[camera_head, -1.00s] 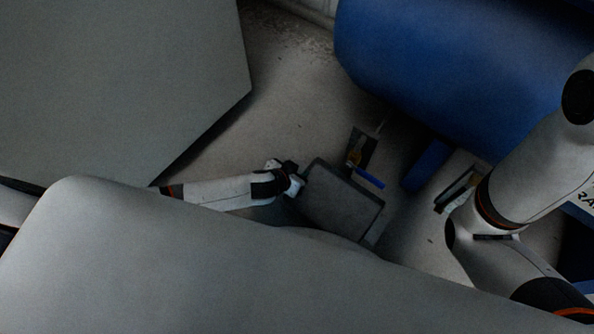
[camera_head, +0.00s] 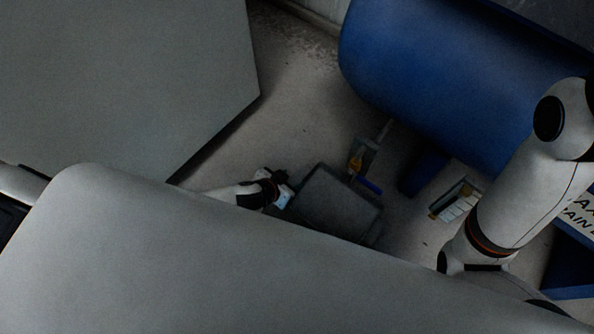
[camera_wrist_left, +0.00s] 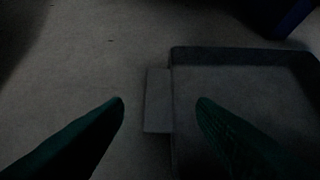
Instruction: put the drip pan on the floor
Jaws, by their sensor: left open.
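The drip pan (camera_head: 338,204) is a dark grey, shallow square tray lying on the floor (camera_head: 310,110) in the head view. My left gripper (camera_head: 284,188) is at its left edge. In the left wrist view the pan (camera_wrist_left: 250,95) is at the right, with a flat tab (camera_wrist_left: 158,100) on its left side. My left gripper (camera_wrist_left: 160,104) is open, its two dark green fingers apart with the tab between and beyond them, nothing gripped. My right arm (camera_head: 520,190) comes down at the right; its gripper is out of view.
A blue drum (camera_head: 440,75) lies behind the pan. A small yellow-and-grey item (camera_head: 362,158) and a blue bar (camera_head: 369,185) are close behind the pan. A boxy item (camera_head: 455,200) lies to the right. A large grey surface (camera_head: 120,80) fills the upper left. Floor left of the pan is clear.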

